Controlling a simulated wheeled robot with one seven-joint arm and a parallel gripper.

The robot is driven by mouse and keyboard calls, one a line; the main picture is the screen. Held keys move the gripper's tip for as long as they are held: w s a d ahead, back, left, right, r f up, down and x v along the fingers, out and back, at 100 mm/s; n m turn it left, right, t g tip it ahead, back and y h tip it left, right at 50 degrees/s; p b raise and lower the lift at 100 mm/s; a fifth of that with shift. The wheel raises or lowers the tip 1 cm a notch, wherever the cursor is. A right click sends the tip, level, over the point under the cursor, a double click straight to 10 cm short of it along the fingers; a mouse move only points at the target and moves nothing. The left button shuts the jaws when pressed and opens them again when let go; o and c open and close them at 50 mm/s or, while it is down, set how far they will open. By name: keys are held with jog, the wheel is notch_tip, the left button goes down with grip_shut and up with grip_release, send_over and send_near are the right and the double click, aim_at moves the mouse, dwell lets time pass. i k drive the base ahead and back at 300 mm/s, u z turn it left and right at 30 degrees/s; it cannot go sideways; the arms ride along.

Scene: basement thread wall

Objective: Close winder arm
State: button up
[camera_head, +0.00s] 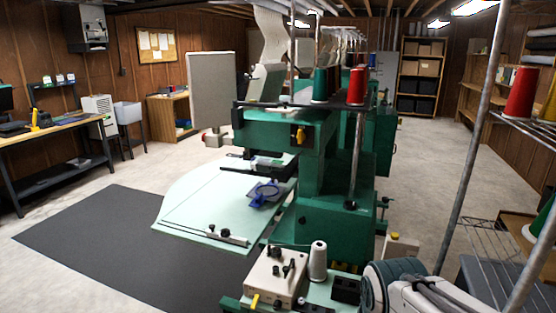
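A cream-coloured box (273,277) with black knobs on top stands on the small pale table in the lower middle; it looks like the winder. A yellow lever (253,301) shows at its front left edge. I cannot tell which part is the winder arm or whether it is open. A white thread cone (318,262) stands upright just right of the box. A dark block sits right of the cone. White and grey links at the bottom right look like my arm; my gripper does not show.
A large green embroidery machine (340,215) with a pale table (210,205) stands behind the winder. A metal pole (475,140) and a wire rack with a red cone (522,93) are at the right. A dark mat (95,235) lies on the left floor.

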aim_at(286, 269)
jog(key=z, duration=0.55)
jog(key=k, duration=1.25)
jog(key=u, duration=0.25)
jog(key=i, duration=0.7)
jog(key=u, duration=0.6)
jog(key=i, duration=0.9)
jog(key=z, duration=0.35)
